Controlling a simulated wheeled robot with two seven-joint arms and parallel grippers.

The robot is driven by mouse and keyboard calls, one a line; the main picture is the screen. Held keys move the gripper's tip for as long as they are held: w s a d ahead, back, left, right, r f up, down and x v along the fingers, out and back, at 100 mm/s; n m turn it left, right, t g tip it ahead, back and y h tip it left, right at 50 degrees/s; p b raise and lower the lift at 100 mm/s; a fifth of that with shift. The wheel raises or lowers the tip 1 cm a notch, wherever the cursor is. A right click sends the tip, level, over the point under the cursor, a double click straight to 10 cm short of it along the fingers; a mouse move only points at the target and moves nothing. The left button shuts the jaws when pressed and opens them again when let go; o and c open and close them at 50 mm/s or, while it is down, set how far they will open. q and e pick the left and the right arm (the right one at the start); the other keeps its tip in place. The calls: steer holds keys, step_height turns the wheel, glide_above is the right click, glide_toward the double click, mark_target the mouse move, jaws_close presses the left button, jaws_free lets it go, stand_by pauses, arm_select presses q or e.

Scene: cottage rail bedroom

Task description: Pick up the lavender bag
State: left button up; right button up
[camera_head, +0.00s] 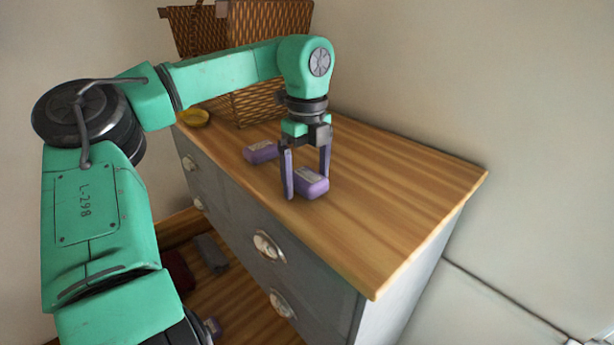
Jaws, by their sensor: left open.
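A small purple lavender bag (313,186) with a pale label lies on the wooden top of the dresser (405,205), near its front edge. My left gripper (306,184) points down over it and is open, with one finger on its left side and the other at its far right side. I cannot tell whether the fingers touch it. A second, similar purple bag (261,152) lies a little to the left and further back, clear of the fingers. My right gripper is not in view.
A woven basket (255,104) stands at the back left of the dresser, partly behind my left arm. The right part of the top is clear. Dark red and grey items (212,254) lie low at the left.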

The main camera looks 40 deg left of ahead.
arm_select(q)
steer(key=shift+s, duration=0.1)
steer(key=c, duration=1.3)
steer(key=shift+c, duration=0.2)
